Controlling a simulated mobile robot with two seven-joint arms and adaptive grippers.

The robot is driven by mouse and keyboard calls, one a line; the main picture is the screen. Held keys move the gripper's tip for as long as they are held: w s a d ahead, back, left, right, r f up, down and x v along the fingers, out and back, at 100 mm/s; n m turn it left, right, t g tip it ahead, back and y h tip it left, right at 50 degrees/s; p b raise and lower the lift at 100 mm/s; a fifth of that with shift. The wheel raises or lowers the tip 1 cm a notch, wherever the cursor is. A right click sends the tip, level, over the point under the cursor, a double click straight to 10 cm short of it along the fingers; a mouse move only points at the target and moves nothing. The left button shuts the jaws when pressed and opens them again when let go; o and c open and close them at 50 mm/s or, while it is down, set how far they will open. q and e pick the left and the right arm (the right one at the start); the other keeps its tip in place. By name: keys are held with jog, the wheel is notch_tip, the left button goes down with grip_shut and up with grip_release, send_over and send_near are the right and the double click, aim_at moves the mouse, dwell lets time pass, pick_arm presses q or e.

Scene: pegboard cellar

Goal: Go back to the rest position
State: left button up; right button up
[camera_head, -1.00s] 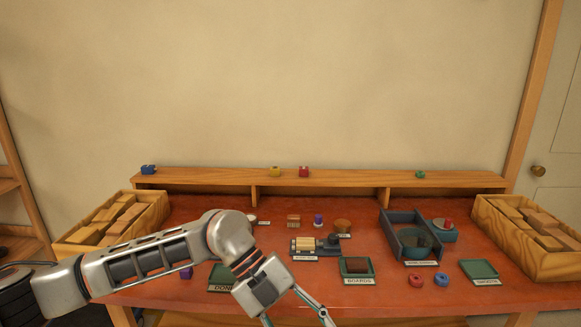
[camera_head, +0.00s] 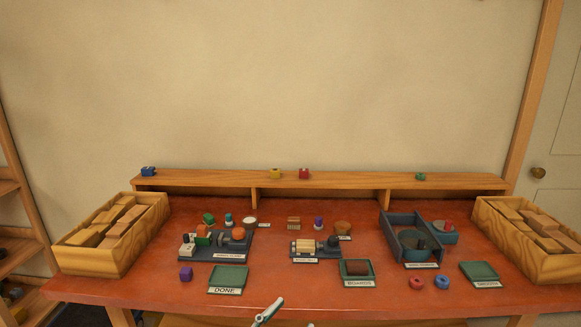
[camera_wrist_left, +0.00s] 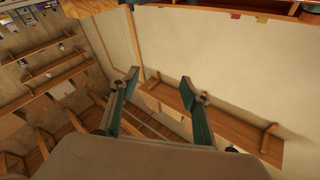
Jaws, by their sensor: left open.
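My left gripper (camera_wrist_left: 160,77) is open in the left wrist view, its two fingers spread wide with nothing between them. In the head view only a slim piece of a gripper (camera_head: 267,312) shows at the bottom edge, in front of the bench; the rest of that arm is out of frame. My right gripper is not in view. The red workbench (camera_head: 320,288) lies beyond, with the green DONE tray (camera_head: 229,275) nearest the visible gripper piece and empty.
Wooden crates of blocks stand at the left (camera_head: 75,262) and right (camera_head: 560,268) bench ends. Between them sit a BOARDS tray (camera_head: 345,280), a blue-grey open box (camera_head: 393,232) and several small parts. The wrist view shows wall, shelves (camera_wrist_left: 55,66) and free space.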

pick_arm(q)
jog(key=s+a+f+n+y, duration=0.25)
jog(key=a+f+y, duration=0.2)
jog(key=f, duration=0.35)
jog(key=s+a+f+n+y, duration=0.2)
jog(key=a+f+n+y, duration=0.1)
jog(key=a+f, duration=0.35)
jog(key=s+a+f+n+g+y, duration=0.1)
jog(key=s+a+f+g+y, duration=0.1)
jog(key=s+a+f, duration=0.2)
jog(key=s+a+f+g+y, duration=0.1)
jog(key=s+a+f+g, duration=0.1)
jog(key=s+a+f, duration=0.2)
jog(key=s+f, duration=0.3)
jog(key=f, duration=0.2)
jog(key=shift+s+a+f+n+g+y, duration=0.3)
jog(key=shift+a+f+n+g+y, duration=0.05)
jog(key=shift+g, duration=0.05)
